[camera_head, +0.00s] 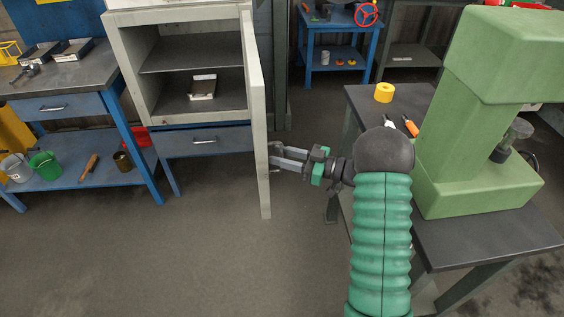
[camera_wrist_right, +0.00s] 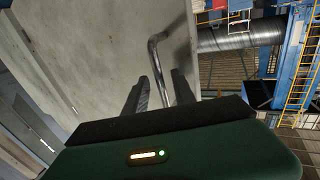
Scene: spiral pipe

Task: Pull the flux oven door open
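The oven is a pale grey cabinet (camera_head: 122,62) at upper left, its front open on two shelf levels. Its door (camera_head: 260,130) stands swung wide open, seen nearly edge-on in the head view. In the right wrist view the door's pale face (camera_wrist_right: 110,45) fills the upper left, with a bent metal handle (camera_wrist_right: 155,62) on it. My right gripper (camera_head: 273,155) is at the door's right side. Its two fingers (camera_wrist_right: 162,92) are apart, with the handle's bar running between them; whether they touch it is unclear. My left gripper is not in view.
A small box (camera_head: 203,87) lies inside the oven. A blue workbench (camera_head: 85,85) stands left. A dark table (camera_head: 465,245) with a green machine (camera_head: 465,120) and a yellow roll (camera_head: 384,92) stands right, close to my right arm. The floor before the oven is clear.

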